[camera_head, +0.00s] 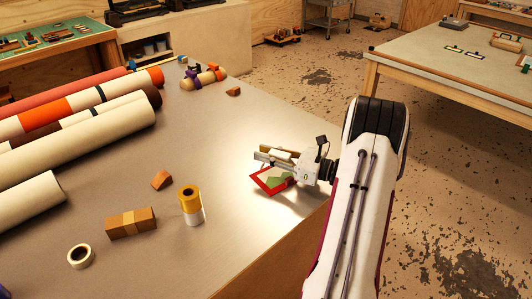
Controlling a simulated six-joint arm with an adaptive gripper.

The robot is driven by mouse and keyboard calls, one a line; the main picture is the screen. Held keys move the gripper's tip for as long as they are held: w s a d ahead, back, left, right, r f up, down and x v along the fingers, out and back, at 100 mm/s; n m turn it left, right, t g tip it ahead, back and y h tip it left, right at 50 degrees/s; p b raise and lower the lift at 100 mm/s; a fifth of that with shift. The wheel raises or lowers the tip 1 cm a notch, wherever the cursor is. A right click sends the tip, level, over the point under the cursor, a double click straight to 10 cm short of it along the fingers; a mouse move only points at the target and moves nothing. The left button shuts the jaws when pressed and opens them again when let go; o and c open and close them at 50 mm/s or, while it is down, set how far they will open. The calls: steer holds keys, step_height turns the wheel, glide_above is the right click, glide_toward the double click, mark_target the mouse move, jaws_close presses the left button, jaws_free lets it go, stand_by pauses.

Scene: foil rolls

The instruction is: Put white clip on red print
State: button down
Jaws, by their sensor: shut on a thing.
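The red print (259,184), a flat red sheet with a green and pale picture, lies on the grey worktable near its right edge. My gripper (262,157) reaches in from the right, low over the print's far side, and hides part of it. Its jaws are shut on a small pale thing between the fingertips, which looks to be the white clip. The clip is too small and too covered to make out fully, and I cannot tell whether it touches the print. No other white clip shows on the table.
A yellow and white roll (191,206), a brown block (131,222), a small orange block (161,180) and a tape ring (81,256) stand left of the print. Long rolls (80,137) fill the far left. The table centre (205,130) is clear.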

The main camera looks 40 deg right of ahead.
mark_target(290, 157)
steer(key=c, duration=1.8)
jaws_free()
steer(key=shift+c, duration=0.2)
steer(key=shift+r, duration=0.1)
steer(key=shift+r, duration=0.4)
steer(key=v, duration=1.2)
